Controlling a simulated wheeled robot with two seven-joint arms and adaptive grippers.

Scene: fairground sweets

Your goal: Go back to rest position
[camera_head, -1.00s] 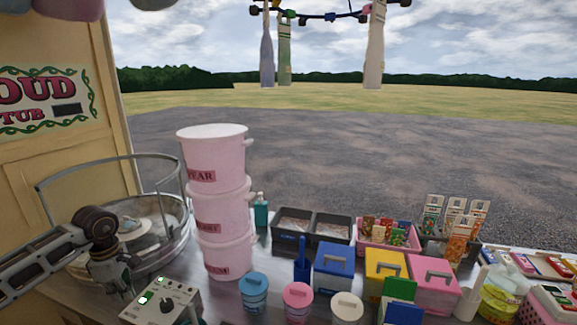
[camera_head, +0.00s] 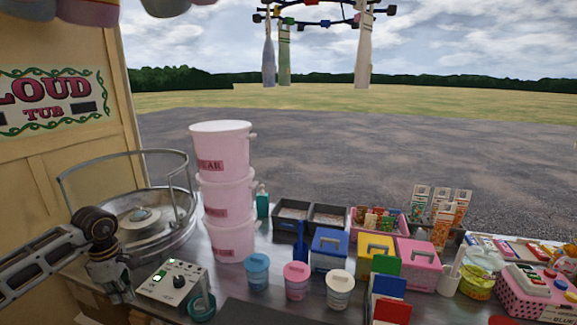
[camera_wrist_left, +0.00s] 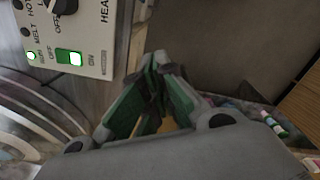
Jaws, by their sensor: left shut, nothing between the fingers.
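My left gripper (camera_head: 122,292) hangs at the lower left in the head view, just left of the white control box (camera_head: 172,284) with its black knob and green-lit switch. In the left wrist view its fingers (camera_wrist_left: 160,70) meet at the tips and hold nothing. The control box (camera_wrist_left: 88,35) shows at the upper left there, beside the fingers. I cannot tell whether they touch it. My right gripper is in neither view.
A metal floss bowl (camera_head: 150,222) with a rail stands behind my left arm. Stacked pink tubs (camera_head: 228,190) rise right of it. Bags hang from a rack (camera_head: 318,20) above.

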